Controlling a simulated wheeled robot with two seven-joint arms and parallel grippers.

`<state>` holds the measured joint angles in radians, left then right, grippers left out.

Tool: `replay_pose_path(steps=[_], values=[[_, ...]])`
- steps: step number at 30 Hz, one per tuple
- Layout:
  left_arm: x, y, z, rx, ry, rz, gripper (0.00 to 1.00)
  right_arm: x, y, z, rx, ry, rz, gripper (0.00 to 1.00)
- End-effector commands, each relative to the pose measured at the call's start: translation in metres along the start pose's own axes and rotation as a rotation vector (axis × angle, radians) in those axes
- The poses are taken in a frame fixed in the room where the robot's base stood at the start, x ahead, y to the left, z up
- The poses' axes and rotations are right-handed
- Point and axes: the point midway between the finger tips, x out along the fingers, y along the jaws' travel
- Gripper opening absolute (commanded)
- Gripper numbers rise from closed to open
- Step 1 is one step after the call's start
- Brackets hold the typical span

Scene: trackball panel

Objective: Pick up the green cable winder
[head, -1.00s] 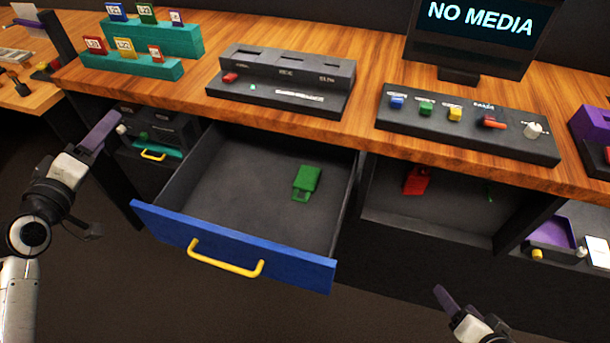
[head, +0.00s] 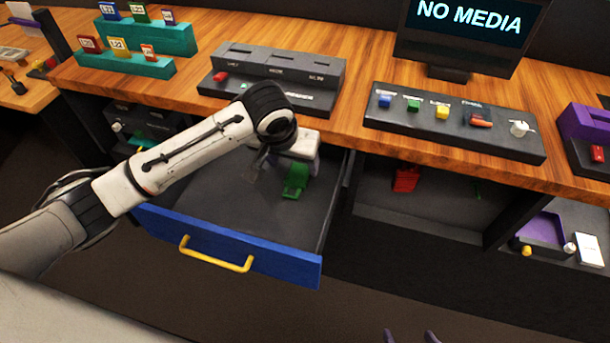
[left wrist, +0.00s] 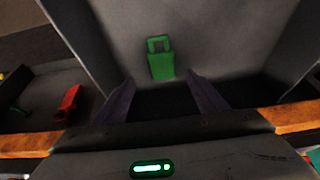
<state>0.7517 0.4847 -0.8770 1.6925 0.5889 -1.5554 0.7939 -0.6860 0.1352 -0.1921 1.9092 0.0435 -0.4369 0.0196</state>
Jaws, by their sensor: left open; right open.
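The green cable winder (head: 295,184) lies on the floor of the open drawer (head: 228,246), its upper part hidden by my left gripper in the head view. My left gripper (head: 291,166) is over the drawer, close above the winder, open and empty. In the left wrist view the winder (left wrist: 161,64) shows whole, with its loop end away from me. It lies ahead of and between the two spread purple fingers of my left gripper (left wrist: 160,82), not held. My right gripper (head: 411,336) is open at the bottom edge of the head view, well away from the drawer.
The drawer's blue front has a yellow handle (head: 216,254). The wooden desk edge overhangs the drawer's back, near my left wrist. A red item (head: 405,179) lies in the compartment to the right. A slotted dark panel (head: 280,72) stands on the desk above.

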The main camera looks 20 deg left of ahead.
Motion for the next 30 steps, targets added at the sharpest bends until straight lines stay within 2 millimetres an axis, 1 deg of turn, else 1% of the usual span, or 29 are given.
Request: replay_pose_path(steps=[1, 3, 11, 15, 18, 22, 28, 29, 30], values=[[0.010, 0.000, 0.001, 0.000, -0.003, -0.002, 0.66, 0.001, 0.000, 0.002, 0.001, -0.001, 0.000, 0.65], [0.020, 0.001, 0.001, 0.003, -0.003, 0.000, 0.66, 0.002, 0.000, 0.002, 0.001, 0.000, 0.000, 0.65], [0.042, -0.001, 0.002, 0.004, -0.001, 0.001, 0.66, 0.003, 0.001, 0.003, 0.003, 0.000, 0.001, 0.65], [0.064, -0.005, 0.005, 0.004, -0.002, 0.000, 0.66, 0.003, 0.001, 0.003, 0.003, 0.001, 0.001, 0.65], [0.077, -0.004, 0.004, 0.004, 0.001, 0.003, 0.66, 0.004, 0.001, 0.004, 0.003, 0.001, 0.001, 0.65], [0.084, -0.004, 0.004, 0.005, 0.002, 0.003, 0.66, 0.005, 0.001, 0.004, 0.004, 0.001, 0.001, 0.65], [0.085, -0.004, 0.004, 0.005, 0.002, 0.003, 0.66, 0.005, 0.001, 0.004, 0.004, 0.002, 0.001, 0.65], [0.085, -0.004, 0.004, 0.005, 0.002, 0.003, 0.62, 0.005, 0.001, 0.004, 0.004, 0.002, 0.001, 0.65], [0.085, -0.004, 0.004, 0.005, 0.002, 0.003, 0.56, 0.005, 0.001, 0.004, 0.004, 0.002, 0.002, 0.65]])
